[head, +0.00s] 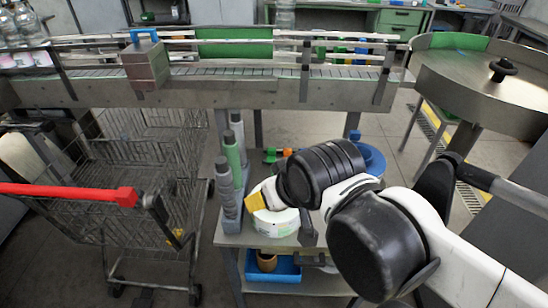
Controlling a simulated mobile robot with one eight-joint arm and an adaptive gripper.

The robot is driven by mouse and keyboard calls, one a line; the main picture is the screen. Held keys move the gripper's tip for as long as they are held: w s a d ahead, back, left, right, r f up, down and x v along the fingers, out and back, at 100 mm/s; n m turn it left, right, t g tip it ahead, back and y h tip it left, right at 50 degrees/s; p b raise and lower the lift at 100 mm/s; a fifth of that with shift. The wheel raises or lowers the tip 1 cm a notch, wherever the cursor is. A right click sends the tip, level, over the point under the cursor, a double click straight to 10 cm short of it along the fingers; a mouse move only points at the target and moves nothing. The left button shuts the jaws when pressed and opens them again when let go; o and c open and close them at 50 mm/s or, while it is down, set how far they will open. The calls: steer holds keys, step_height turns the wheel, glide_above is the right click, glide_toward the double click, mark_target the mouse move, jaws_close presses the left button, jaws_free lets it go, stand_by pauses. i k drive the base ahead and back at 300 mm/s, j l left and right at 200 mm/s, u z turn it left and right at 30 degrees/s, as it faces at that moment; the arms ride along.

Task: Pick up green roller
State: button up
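The green roller (232,154) stands upright in a holder at the left edge of a small table, with grey rollers (225,180) beside it. My arm reaches in from the lower right. Its black wrist is to the right of the green roller, with a gap between them in the picture. The fingers of my gripper (307,229) are mostly hidden beneath and behind the wrist, so whether they are open or shut does not show.
A white reel (272,218) lies on the small table (237,240) near my wrist. A blue round object (372,160) is behind my wrist. A cart with a red handle (70,192) stands left. A conveyor (225,93) crosses behind; a round metal table (480,85) is right.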

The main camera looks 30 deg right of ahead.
mark_target(231, 145)
steer(key=u, duration=2.6)
steer(key=z, duration=2.6)
steer(key=i+j+z, duration=0.1)
steer(key=j, duration=0.2)
steer(key=i+j+z, duration=0.15)
steer(key=j, duration=0.2)
steer(key=i+j+z, duration=0.1)
steer(key=j, duration=0.25)
steer(key=i+j+z, duration=0.1)
steer(key=j, duration=0.25)
steer(key=i, duration=0.1)
